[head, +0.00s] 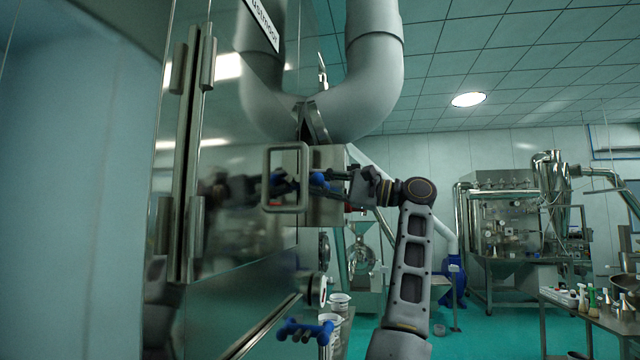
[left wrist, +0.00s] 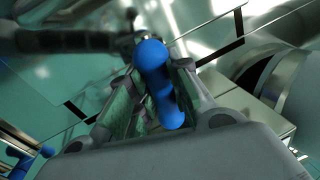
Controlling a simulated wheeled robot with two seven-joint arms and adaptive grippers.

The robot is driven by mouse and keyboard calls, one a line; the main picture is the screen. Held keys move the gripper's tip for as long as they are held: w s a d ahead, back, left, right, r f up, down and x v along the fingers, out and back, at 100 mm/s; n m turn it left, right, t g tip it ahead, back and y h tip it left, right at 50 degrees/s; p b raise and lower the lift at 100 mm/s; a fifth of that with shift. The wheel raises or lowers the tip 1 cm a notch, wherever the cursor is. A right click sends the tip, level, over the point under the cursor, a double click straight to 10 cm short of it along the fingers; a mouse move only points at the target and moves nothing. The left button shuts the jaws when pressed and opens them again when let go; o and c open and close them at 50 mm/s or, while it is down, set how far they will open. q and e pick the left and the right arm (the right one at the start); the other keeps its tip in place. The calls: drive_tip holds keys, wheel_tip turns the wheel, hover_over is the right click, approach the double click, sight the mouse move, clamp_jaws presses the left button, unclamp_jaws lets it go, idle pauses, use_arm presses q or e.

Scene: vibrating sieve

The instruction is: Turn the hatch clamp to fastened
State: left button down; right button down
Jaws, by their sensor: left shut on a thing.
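The hatch clamp's blue handle (head: 319,180) sticks out from the shiny steel machine wall, beside a grey rectangular loop handle. My left gripper (head: 343,176) is at the handle, reaching in from the right. In the left wrist view, the blue handle (left wrist: 158,80) stands between the two fingers of my left gripper (left wrist: 152,98), which are shut on it. The fingers hide part of the clamp, and I cannot tell its exact angle. My right gripper is in neither view.
A second blue clamp handle (head: 305,330) sits lower on the machine, apart from my gripper; blue parts also show in the left wrist view (left wrist: 22,160). The loop handle (head: 266,180) and a large grey pipe (head: 375,80) are close by.

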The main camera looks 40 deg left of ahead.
use_arm(q)
drive_tip(key=shift+f+n+g, duration=0.1)
drive_tip(key=shift+n+g, duration=0.2)
drive_tip(key=shift+n, duration=0.7)
drive_tip(key=c, duration=1.3)
unclamp_jaws()
drive_tip(key=v, duration=1.2)
drive_tip(key=shift+w, duration=0.1)
